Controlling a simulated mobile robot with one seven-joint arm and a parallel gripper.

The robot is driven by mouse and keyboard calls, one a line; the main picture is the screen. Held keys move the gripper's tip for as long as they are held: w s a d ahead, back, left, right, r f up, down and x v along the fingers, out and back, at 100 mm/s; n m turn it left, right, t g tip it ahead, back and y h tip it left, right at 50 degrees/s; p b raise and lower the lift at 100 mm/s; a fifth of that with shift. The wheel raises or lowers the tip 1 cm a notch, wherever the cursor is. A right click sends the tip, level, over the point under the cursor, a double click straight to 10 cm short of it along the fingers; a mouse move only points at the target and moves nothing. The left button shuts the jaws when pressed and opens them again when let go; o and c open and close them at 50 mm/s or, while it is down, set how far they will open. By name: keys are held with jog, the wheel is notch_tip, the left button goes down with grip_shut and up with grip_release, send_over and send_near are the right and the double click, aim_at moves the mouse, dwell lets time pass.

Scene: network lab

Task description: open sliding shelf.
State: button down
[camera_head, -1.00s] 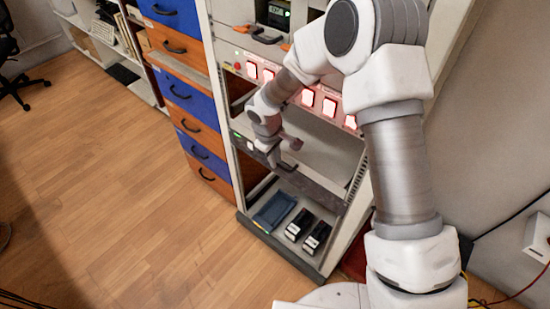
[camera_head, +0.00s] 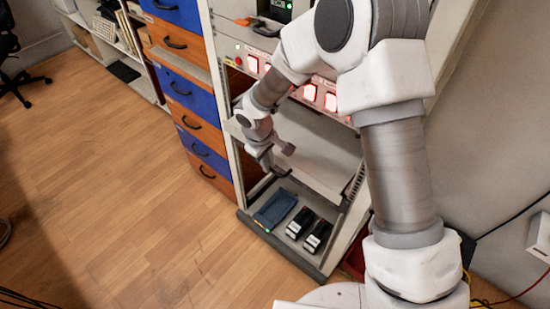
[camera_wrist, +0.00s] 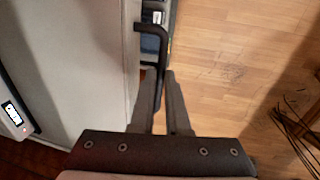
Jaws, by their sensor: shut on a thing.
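The sliding shelf (camera_head: 312,150) is a flat light-grey shelf in the rack, standing out toward the open floor in the head view. Its black bar handle (camera_head: 283,172) is at the front edge. In the wrist view the shelf's grey top (camera_wrist: 80,60) fills the left, with the handle (camera_wrist: 163,36) at its right edge. My gripper (camera_wrist: 162,76) is shut on the handle, with one finger on each side of the bar. In the head view my gripper (camera_head: 268,160) is small and partly hidden by my wrist.
Below the shelf, the rack's bottom holds a blue tray (camera_head: 275,209) and two black devices (camera_head: 308,229). Red-lit switches (camera_head: 310,92) sit above. Blue and orange drawers (camera_head: 195,90) stand left of the rack. The wooden floor (camera_head: 110,190) in front is clear.

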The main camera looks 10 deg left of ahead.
jog(key=s+a+b, duration=0.4)
jog(key=s+a, duration=0.3)
jog(key=s, duration=0.5)
jog(key=s+a+b, duration=0.4)
jog(key=s+a, duration=0.3)
jog(key=s, duration=0.5)
jog(key=c, duration=0.9)
grip_release()
notch_tip(320, 180, up, 17)
jog(key=s+a+p, duration=0.1)
jog(key=s+p, duration=0.1)
jog(key=p, duration=0.2)
jog(key=shift+s+a, duration=0.3)
jog(key=shift+s, duration=0.05)
jog(key=shift+r, duration=0.1)
